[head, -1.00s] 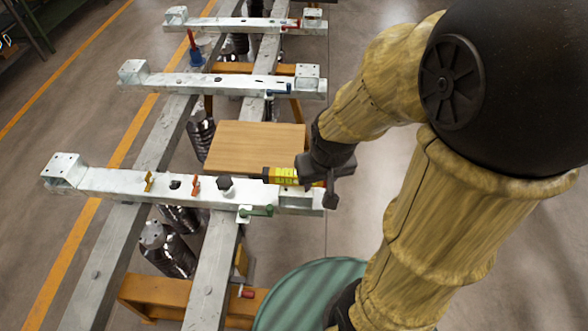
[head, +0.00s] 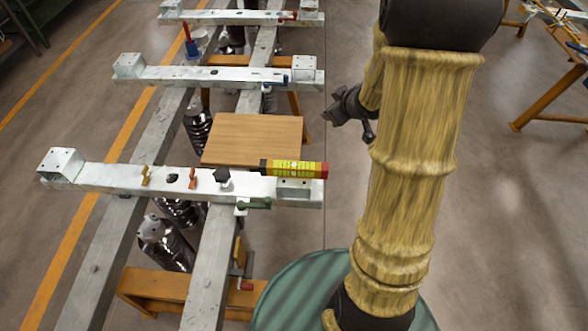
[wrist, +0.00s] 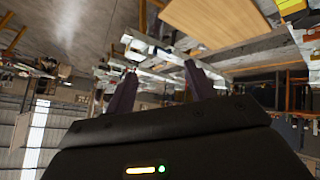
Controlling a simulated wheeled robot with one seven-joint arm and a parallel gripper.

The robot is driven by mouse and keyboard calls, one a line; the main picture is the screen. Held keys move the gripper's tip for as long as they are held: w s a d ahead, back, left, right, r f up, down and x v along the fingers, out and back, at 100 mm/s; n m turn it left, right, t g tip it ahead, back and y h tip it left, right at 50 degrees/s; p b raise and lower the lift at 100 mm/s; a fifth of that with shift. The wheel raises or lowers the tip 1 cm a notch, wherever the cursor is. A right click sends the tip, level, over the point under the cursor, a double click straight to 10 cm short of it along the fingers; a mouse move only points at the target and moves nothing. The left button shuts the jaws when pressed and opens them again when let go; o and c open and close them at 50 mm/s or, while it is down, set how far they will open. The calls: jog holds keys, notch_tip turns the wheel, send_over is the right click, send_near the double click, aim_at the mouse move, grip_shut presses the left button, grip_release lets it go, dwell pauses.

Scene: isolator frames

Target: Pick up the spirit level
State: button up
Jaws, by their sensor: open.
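The spirit level (head: 294,168) is a yellow bar with a dark left end and a red right end. It lies on the right end of the nearest white crossbeam, beside the wooden board. My gripper (head: 347,108) is open and empty, up and to the right of the level and clear of it. In the wrist view my gripper (wrist: 158,92) shows two spread fingers with nothing between them. A small yellow patch (wrist: 291,5) at the top right of the wrist view may be the level, cut by the frame edge.
The wooden board (head: 252,140) lies behind the nearest crossbeam (head: 110,180). Small clamps and a dark knob (head: 222,177) sit on that beam. Two more white crossbeams stand farther back. Floor right of the frame is open, with an orange-legged table (head: 545,95) far right.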

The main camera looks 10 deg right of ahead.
notch_tip(320, 180, down, 2)
jog(key=w+d+n+y, duration=0.2)
jog(key=n+y, duration=0.1)
jog(key=n+g+y, duration=0.5)
jog(key=y, duration=0.3)
send_near(305, 166)
jog(key=v, duration=0.5)
jog(key=shift+w+d+r+b, duration=0.1)
jog(key=shift+d+b, duration=0.2)
jog(key=shift+d, duration=0.1)
jog(key=p+x, duration=0.1)
jog(key=x, duration=1.1)
jog(key=shift+a+p, duration=0.2)
jog(key=shift+p, duration=0.1)
